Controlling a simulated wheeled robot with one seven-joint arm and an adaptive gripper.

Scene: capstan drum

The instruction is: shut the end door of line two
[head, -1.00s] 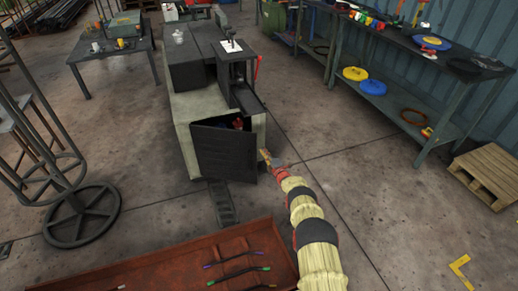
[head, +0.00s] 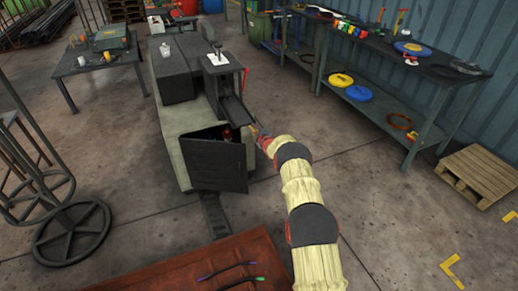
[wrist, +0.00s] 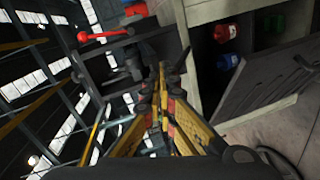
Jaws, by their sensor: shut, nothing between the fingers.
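The dark end door (head: 218,164) of the pale machine cabinet (head: 178,115) stands open in the head view, swung out on the near end. In the wrist view the door (wrist: 272,88) shows as a ribbed dark panel at the right, apart from the cabinet opening. Inside the opening are a red item (wrist: 227,32) and a blue item (wrist: 227,62). My gripper (head: 260,133) is beside the door's right side, near the cabinet's right corner. In the wrist view my gripper (wrist: 162,70) has its yellow fingers together and empty.
A rust-red tray (head: 200,268) with several thin rods lies in front. A workbench (head: 400,60) with discs and tools runs along the right wall, with a wooden pallet (head: 480,172) near it. Open floor lies between bench and cabinet.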

